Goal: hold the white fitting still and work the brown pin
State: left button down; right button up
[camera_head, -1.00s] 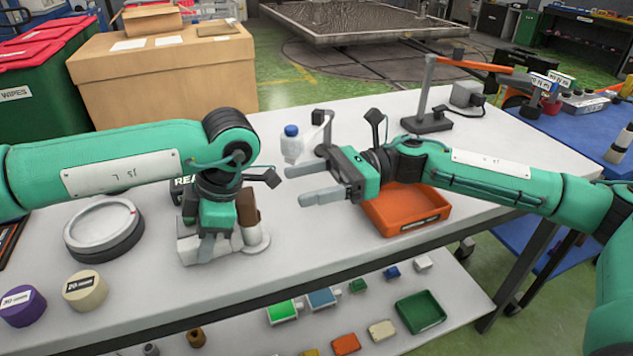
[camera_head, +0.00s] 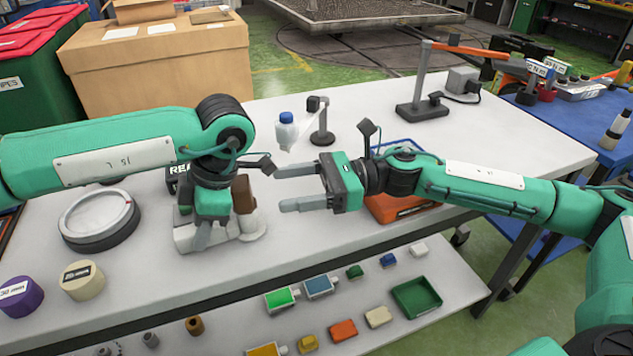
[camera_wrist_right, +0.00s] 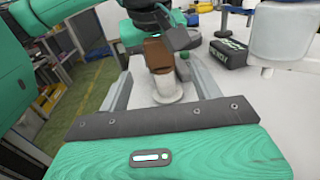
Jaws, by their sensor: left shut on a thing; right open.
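The white fitting (camera_head: 190,238) stands on the white bench under my left gripper (camera_head: 203,236), which points down and is shut on it. The brown pin (camera_head: 243,194) stands upright at the fitting's right side, over a round white part of it. In the right wrist view the brown pin (camera_wrist_right: 158,56) sits on top of a white cylinder, framed between the fingers but beyond them. My right gripper (camera_head: 282,188) is open and empty, fingers pointing left, to the right of the pin and apart from it. The pin's lower end is hidden.
A white bottle with a blue cap (camera_head: 286,130) and a small black stand (camera_head: 322,135) are behind my right gripper. An orange tray (camera_head: 400,208) lies beneath the right wrist. A round dial (camera_head: 100,220) and two rolls are at left.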

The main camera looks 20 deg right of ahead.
aim_at(251, 192)
jog(key=a, duration=0.4)
jog(key=w+a, duration=0.1)
jog(key=a, duration=0.1)
jog(key=shift+a, duration=0.35)
grip_shut()
jog(key=shift+r, duration=0.15)
